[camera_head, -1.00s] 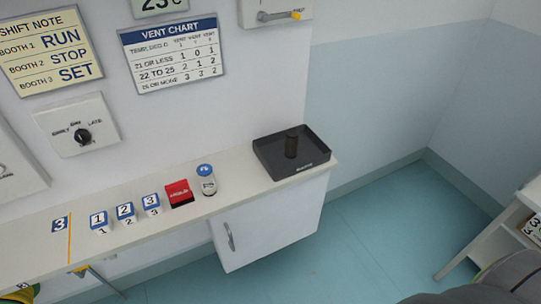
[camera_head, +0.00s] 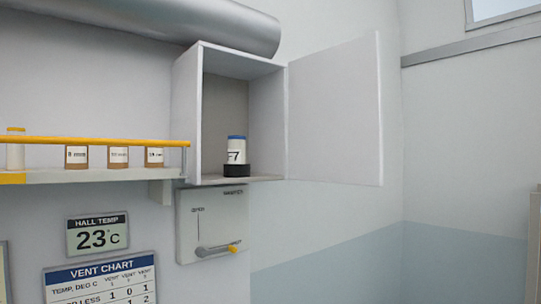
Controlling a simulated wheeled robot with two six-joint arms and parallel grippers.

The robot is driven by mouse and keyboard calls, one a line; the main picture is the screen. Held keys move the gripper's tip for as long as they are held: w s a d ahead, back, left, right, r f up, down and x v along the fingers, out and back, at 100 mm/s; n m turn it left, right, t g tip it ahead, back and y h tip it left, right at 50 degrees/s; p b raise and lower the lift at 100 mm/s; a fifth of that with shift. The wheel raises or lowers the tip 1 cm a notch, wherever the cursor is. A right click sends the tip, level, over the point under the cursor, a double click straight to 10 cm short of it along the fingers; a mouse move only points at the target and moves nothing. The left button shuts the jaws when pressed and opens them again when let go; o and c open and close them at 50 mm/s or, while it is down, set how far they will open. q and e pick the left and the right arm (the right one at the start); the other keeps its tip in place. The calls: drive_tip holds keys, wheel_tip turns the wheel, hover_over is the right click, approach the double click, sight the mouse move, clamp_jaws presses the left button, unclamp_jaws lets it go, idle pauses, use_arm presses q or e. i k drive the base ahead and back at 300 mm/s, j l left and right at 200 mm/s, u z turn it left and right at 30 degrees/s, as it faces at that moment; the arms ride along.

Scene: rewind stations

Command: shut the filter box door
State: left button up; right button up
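The wall box (camera_head: 187,115), white and open-fronted, hangs under a grey duct. Its door (camera_head: 335,110) is swung wide open to the right, hinged on the box's right edge. Inside, a white canister with a blue top, marked 7 (camera_head: 236,150), stands in a black ring-shaped base (camera_head: 236,170) on the box floor. Neither of my grippers is in view.
A shelf (camera_head: 90,175) with a yellow rail and several labelled jars adjoins the box on the left. Below the box is a wall panel (camera_head: 212,222) with a yellow-tipped lever. A grey duct (camera_head: 220,25) runs above. The space right of the door is clear.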

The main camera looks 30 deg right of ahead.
sight(336, 106)
drive_tip(key=i+l+u, duration=0.15)
drive_tip(key=l+u, duration=0.15)
drive_tip(key=l, duration=1.45)
drive_tip(key=l+u, duration=0.35)
drive_tip(key=l, duration=1.4)
drive_tip(key=k, duration=0.05)
